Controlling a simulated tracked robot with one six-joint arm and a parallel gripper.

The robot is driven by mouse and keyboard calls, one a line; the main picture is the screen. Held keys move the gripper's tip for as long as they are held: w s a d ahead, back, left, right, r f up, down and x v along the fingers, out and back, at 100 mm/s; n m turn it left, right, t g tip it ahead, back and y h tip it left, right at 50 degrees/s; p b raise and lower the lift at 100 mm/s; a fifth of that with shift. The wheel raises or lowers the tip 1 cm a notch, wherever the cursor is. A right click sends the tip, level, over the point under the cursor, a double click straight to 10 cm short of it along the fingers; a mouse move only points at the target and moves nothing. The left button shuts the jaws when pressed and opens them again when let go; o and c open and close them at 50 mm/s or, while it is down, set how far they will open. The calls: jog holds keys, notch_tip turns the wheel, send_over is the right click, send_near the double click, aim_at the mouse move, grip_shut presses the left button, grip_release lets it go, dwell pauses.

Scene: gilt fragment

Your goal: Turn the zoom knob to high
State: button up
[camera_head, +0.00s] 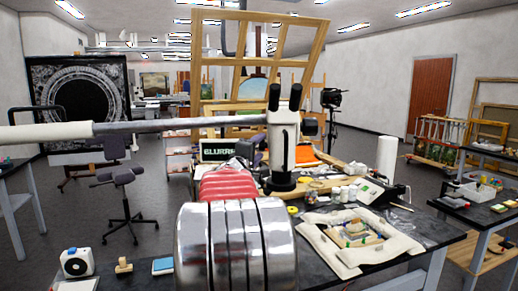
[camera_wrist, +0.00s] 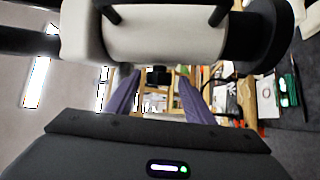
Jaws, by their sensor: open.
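The microscope (camera_head: 284,138) has a white body with black eyepieces, and stands over the cluttered table at the centre of the head view. A dark round knob (camera_head: 311,127) sticks out from the right side of its body; I cannot read any zoom marking. My gripper (camera_wrist: 159,78) shows in the wrist view with two purple fingers spread apart and nothing between them. A small dark shape lies beyond the fingertips, too small to identify. I cannot make out the fingers in the head view, so their distance from the knob is unclear.
A long grey rod (camera_head: 180,125) with a white sleeve runs from the left to the microscope. A small screen (camera_head: 219,151) showing partly hidden text stands behind. A framed piece on a pale cushion (camera_head: 322,243) lies right of centre. A white roll (camera_head: 387,158) stands upright.

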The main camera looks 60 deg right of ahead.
jog(key=shift+d, duration=0.3)
jog(key=shift+c, duration=0.2)
jog(key=c, duration=1)
